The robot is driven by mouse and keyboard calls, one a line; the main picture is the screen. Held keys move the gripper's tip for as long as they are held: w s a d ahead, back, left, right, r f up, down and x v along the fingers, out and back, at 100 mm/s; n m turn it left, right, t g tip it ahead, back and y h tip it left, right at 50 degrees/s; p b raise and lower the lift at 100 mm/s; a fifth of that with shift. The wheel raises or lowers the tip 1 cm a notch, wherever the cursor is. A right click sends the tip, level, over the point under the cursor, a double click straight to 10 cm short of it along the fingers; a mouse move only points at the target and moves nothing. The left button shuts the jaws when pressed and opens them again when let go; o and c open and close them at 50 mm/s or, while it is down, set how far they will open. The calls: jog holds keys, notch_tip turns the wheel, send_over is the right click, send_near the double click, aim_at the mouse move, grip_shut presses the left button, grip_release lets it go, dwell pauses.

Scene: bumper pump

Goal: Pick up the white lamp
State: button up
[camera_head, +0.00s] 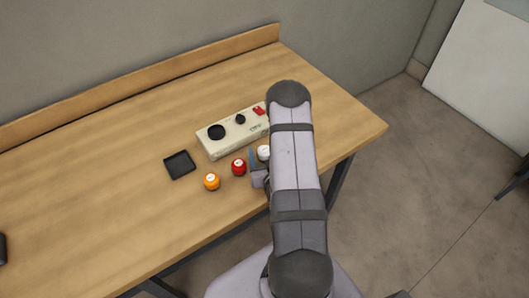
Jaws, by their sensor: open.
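The white lamp (264,152) is a small round piece with a white top. It stands on the wooden table close to the front of the beige control box, and my arm partly hides it on its right side. My gripper (258,164) is mostly hidden behind my arm. A grey part of it shows right beside the white lamp, on its near left side. The gripper is open; I cannot tell whether its fingers are around the lamp or only beside it.
A red lamp (239,167) and an orange lamp (212,181) stand just left of my gripper. The beige control box (213,144) has black knobs and a red switch. A black square tray (180,165) lies further left. The table's left part is mostly clear.

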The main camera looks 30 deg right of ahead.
aim_at(265, 149)
jog(key=c, duration=1.2)
jog(key=shift+o, duration=0.2)
jog(key=shift+r, duration=0.15)
jog(key=shift+r, duration=4.85)
